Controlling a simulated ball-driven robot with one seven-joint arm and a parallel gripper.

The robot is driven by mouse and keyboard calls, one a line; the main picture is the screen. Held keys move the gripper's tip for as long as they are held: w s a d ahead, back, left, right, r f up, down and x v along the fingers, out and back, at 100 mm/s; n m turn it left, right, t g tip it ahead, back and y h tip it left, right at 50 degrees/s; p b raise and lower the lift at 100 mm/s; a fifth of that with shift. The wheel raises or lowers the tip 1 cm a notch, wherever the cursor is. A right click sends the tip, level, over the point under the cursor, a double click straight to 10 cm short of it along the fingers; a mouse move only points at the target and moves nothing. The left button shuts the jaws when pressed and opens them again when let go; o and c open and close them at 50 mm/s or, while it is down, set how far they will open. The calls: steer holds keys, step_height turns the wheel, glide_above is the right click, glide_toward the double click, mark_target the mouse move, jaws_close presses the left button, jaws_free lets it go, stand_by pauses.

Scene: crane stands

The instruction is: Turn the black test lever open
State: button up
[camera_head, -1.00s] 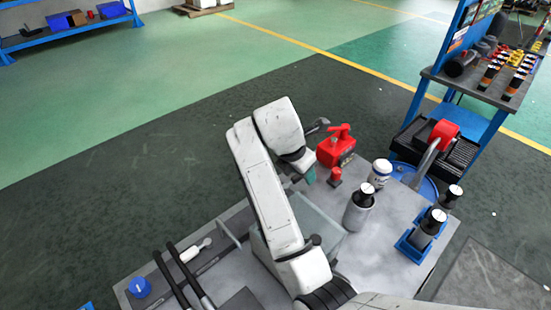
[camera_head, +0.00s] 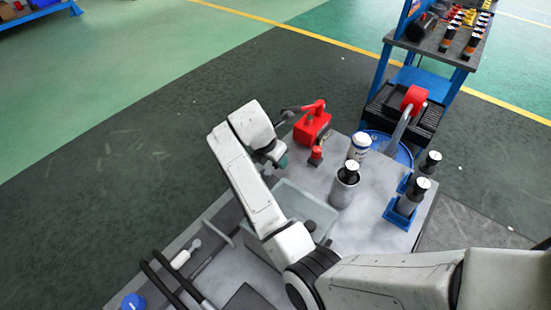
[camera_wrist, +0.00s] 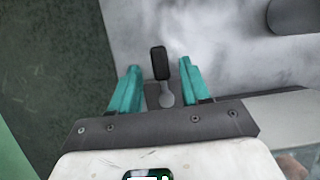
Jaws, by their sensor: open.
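The black test lever (camera_wrist: 159,63) shows in the wrist view as a short black grip on a grey metal stem. It stands between the two teal fingers of my gripper (camera_wrist: 159,72), with a gap visible on each side. The fingers are open and hold nothing. In the head view my gripper (camera_head: 283,161) hangs over the grey bench, near the clear tray and left of a small red fitting. I cannot make out the lever in the head view, where my arm covers part of the bench.
A red can-like unit (camera_head: 313,125) stands on the bench (camera_head: 375,215) behind my gripper. To the right are a white bottle (camera_head: 359,147), a grey canister (camera_head: 344,188) and a blue holder (camera_head: 400,214). A clear tray (camera_head: 305,207) lies beneath my arm.

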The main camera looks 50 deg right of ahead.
steer(key=shift+d+f, duration=0.25)
steer(key=shift+f, duration=0.4)
steer(key=shift+c, duration=0.4)
jaws_close()
